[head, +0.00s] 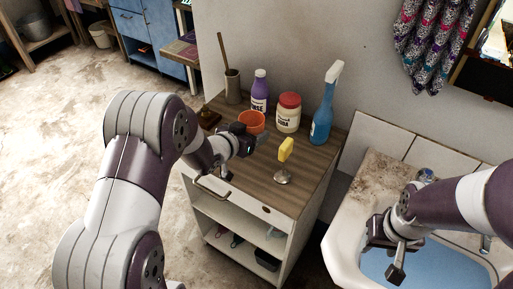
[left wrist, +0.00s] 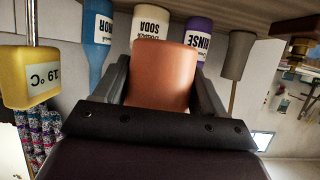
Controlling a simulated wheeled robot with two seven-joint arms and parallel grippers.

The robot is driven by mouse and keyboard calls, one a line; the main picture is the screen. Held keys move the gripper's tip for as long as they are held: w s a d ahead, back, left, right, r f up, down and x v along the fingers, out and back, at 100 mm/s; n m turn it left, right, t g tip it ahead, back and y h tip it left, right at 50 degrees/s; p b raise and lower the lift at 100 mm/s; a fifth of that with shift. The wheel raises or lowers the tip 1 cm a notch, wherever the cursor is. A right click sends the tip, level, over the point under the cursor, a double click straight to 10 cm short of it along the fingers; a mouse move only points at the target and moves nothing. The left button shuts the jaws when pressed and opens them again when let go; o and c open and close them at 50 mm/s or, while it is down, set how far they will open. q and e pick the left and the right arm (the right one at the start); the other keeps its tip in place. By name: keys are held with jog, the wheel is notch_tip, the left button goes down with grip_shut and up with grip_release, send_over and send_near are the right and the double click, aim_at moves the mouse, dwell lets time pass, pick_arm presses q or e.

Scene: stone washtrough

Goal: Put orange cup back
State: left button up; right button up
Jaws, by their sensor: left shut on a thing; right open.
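The orange cup (head: 251,121) is near the left side of the wooden-topped cabinet (head: 248,172). My left gripper (head: 252,134) is shut on it from the front. In the left wrist view the orange cup (left wrist: 160,75) sits between the two dark fingers and looks upside down, as do the labels behind it. I cannot tell whether its base touches the cabinet top. My right gripper (head: 388,258) is open and empty, above the left part of the stone trough (head: 345,245).
Behind the cup stand a purple rinse bottle (head: 259,92), a red-lidded soda jar (head: 288,114) and a grey holder (head: 232,88) with a stick. A blue spray bottle (head: 322,115) and a yellow thermometer (head: 286,149) stand to the right.

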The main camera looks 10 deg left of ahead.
aim_at(250, 160)
pick_arm(q)
jog(key=f, duration=0.4)
jog(key=s+f, duration=0.1)
jog(key=f, duration=0.2)
jog(key=shift+a, duration=0.2)
jog(key=shift+w+f, duration=0.25)
jog(key=shift+s+f+b, duration=0.1)
jog(key=shift+f+b, duration=0.05)
jog(key=shift+b, duration=0.25)
jog(key=o, duration=0.9)
jog(key=shift+o, duration=1.2)
pick_arm(e)
jog(key=shift+s+a+f, duration=0.15)
jog(key=shift+s+f, duration=0.15)
jog(key=shift+f, duration=0.05)
jog(key=shift+r, duration=0.1)
